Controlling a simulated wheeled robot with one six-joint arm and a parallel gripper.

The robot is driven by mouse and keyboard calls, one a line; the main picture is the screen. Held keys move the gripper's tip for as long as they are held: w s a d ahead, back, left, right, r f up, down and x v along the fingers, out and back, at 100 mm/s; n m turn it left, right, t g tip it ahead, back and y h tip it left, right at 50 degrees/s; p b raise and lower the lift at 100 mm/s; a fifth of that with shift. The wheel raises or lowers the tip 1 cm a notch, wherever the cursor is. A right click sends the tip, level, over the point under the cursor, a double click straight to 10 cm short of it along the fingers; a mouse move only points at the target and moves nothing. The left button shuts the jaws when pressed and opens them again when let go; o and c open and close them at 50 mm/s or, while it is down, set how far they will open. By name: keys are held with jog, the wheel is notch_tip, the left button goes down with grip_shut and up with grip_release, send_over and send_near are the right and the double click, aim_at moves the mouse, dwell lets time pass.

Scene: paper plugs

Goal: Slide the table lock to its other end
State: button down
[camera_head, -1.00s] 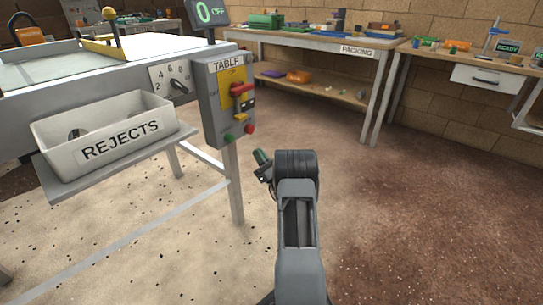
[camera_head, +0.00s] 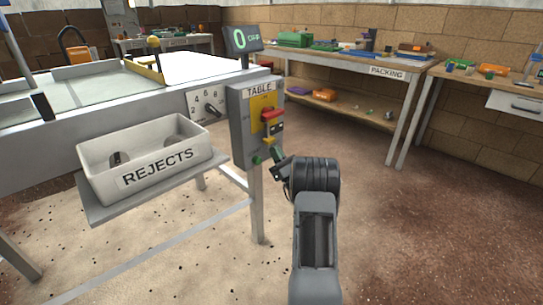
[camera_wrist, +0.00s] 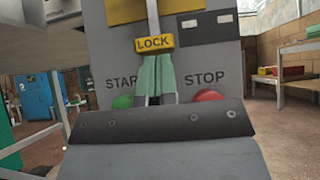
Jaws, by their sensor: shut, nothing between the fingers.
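The grey TABLE control box (camera_head: 240,120) is on the post at the table's corner. Its yellow LOCK slider (camera_wrist: 154,42) sits on a narrow upright metal strip in the wrist view, above the START and STOP lettering. My gripper (camera_wrist: 155,60) is shut and empty, its green fingers pointing up at the slider's lower edge. They look very close to it; I cannot tell if they touch. In the head view my gripper (camera_head: 275,153) is at the box's lower right, and the slider is too small there to read clearly.
A green START button (camera_wrist: 122,101) and a red STOP button (camera_wrist: 209,95) flank my fingers. A red handle (camera_head: 272,114) sticks out above. The REJECTS bin (camera_head: 150,165) stands left on a shelf. Open floor lies to the right, before the PACKING bench (camera_head: 385,72).

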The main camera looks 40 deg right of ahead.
jog(key=shift+a+r, duration=0.1)
jog(key=shift+r, duration=0.1)
notch_tip(320, 180, up, 3)
jog(key=shift+r+p, duration=0.1)
jog(key=shift+p, duration=1)
